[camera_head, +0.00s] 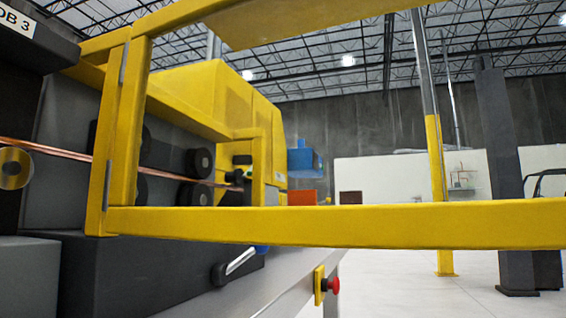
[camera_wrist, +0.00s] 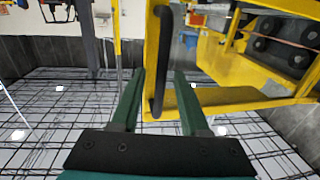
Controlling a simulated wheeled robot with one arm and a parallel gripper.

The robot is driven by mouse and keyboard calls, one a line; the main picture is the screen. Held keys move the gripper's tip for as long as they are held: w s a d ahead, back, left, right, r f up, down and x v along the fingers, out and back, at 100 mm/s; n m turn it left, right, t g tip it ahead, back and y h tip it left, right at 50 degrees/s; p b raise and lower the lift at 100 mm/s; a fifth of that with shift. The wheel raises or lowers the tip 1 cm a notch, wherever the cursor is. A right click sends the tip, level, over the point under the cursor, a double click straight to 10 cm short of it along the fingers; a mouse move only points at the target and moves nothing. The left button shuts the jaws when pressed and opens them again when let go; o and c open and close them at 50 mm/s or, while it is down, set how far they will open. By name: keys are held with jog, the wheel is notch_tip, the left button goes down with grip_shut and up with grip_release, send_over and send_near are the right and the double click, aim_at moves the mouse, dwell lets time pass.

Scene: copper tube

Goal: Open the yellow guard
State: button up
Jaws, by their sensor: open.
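The yellow guard (camera_head: 330,227) is a framed panel on hinges at the left. In the head view it stands swung out from the machine, and its bars cross the picture and run off the right edge. In the wrist view the guard (camera_wrist: 240,96) carries a black bar handle (camera_wrist: 158,60). My gripper (camera_wrist: 160,74) is open, with its green fingers on either side of the handle in the picture. I cannot tell whether the fingers touch it. My gripper is not in the head view.
A copper tube (camera_head: 50,146) runs past black rollers (camera_head: 200,163) on the machine (camera_head: 215,95). A red stop button (camera_head: 334,285) sits on the bench's end. A yellow and grey post (camera_head: 436,180) and a dark column (camera_head: 497,170) stand at right. Some floor (camera_head: 405,285) is clear.

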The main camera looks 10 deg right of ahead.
jog(key=v, duration=0.7)
jog(key=shift+s+p, duration=0.3)
jog(key=shift+a+f, duration=0.1)
